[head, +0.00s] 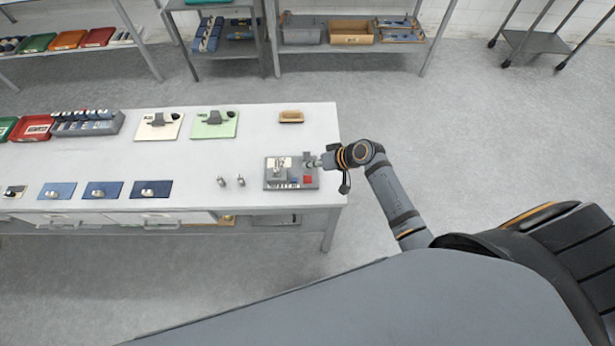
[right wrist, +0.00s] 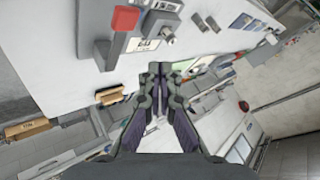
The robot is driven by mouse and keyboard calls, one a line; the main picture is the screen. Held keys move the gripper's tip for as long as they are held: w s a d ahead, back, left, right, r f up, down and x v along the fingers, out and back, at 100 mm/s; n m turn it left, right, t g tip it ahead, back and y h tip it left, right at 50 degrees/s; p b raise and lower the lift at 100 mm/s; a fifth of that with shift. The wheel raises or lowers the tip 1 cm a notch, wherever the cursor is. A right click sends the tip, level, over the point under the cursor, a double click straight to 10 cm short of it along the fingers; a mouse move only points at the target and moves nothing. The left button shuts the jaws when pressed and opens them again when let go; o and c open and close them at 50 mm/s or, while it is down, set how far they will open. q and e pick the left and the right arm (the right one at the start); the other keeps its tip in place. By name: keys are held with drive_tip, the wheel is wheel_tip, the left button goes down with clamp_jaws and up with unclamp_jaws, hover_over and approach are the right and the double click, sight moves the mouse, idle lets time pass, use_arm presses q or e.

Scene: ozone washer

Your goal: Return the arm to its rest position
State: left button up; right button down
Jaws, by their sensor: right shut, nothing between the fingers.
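My right arm comes in from the right in the head view, bent at the elbow over the table's right end. My right gripper (head: 313,161) is at the grey device (head: 291,186) with a red button (head: 308,180); whether it touches the device cannot be told. In the right wrist view the gripper's fingers (right wrist: 158,72) are together and empty. The device's red button (right wrist: 125,18) shows at the top of that view, beyond the fingertips. My left gripper is in neither view.
The white table (head: 255,140) holds blue mats (head: 103,190), a green plate (head: 214,124), a small brown tray (head: 291,117) and two small metal parts (head: 231,181). Shelves (head: 350,35) stand at the back.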

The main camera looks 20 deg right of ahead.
idle(0.6)
drive_tip(key=s+d+r+g+h, duration=0.1)
drive_tip(key=s+d+r+h, duration=0.3)
drive_tip(key=s, duration=0.6)
drive_tip(key=s+d+r+g+h, duration=0.1)
drive_tip(key=s+d+r+h, duration=0.35)
drive_tip(key=s, duration=0.45)
drive_tip(key=s+d+f+g+b, duration=0.1)
drive_tip(key=f+b, duration=0.1)
drive_tip(key=f, duration=1)
drive_tip(key=s+d+f+b, duration=0.1)
drive_tip(key=f+b, duration=0.1)
drive_tip(key=f, duration=1)
drive_tip(key=s+d+f+g+b, duration=0.1)
drive_tip(key=s+f+b, duration=0.1)
drive_tip(key=f, duration=1)
drive_tip(key=s+f+b, duration=0.4)
drive_tip(key=s+f, duration=1.3)
drive_tip(key=shift+d+f+m+g+y, duration=0.15)
drive_tip(key=shift+d+m+g+y, duration=0.2)
drive_tip(key=shift+d+g, duration=0.1)
